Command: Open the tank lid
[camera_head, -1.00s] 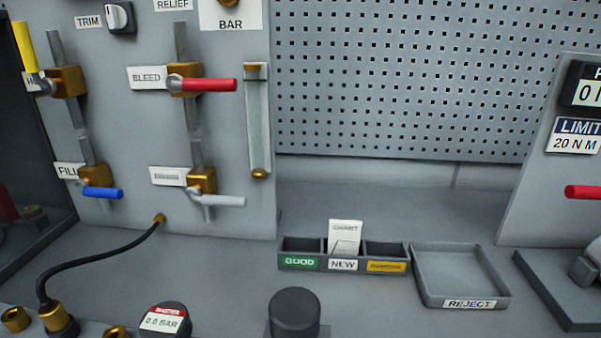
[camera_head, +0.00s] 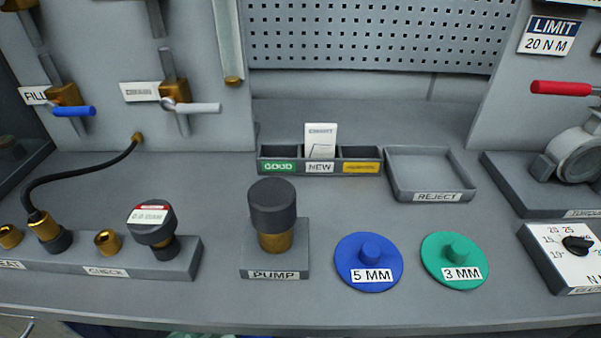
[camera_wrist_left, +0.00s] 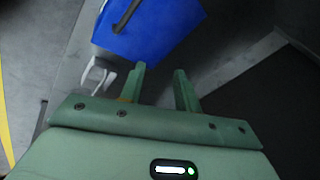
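No part labelled as a tank or tank lid can be made out. In the left wrist view, a blue box-like object (camera_wrist_left: 160,25) with a dark bar-shaped handle (camera_wrist_left: 124,15) on it lies ahead of my left gripper (camera_wrist_left: 159,76). I cannot tell whether this is the tank lid. My left gripper's two green fingers are apart with nothing seen between them, and they point towards the blue object's lower edge. A small white looped part (camera_wrist_left: 98,75) is left of the fingers. My right gripper is not in view.
The bench holds a pump (camera_head: 273,215), a blue 5 MM disc (camera_head: 369,274), a green 3 MM disc (camera_head: 454,272), a compartment tray (camera_head: 263,166) and a reject tray (camera_head: 398,191). The bench front edge (camera_head: 330,318) runs along the bottom. A red-handled lever (camera_head: 562,88) is at right.

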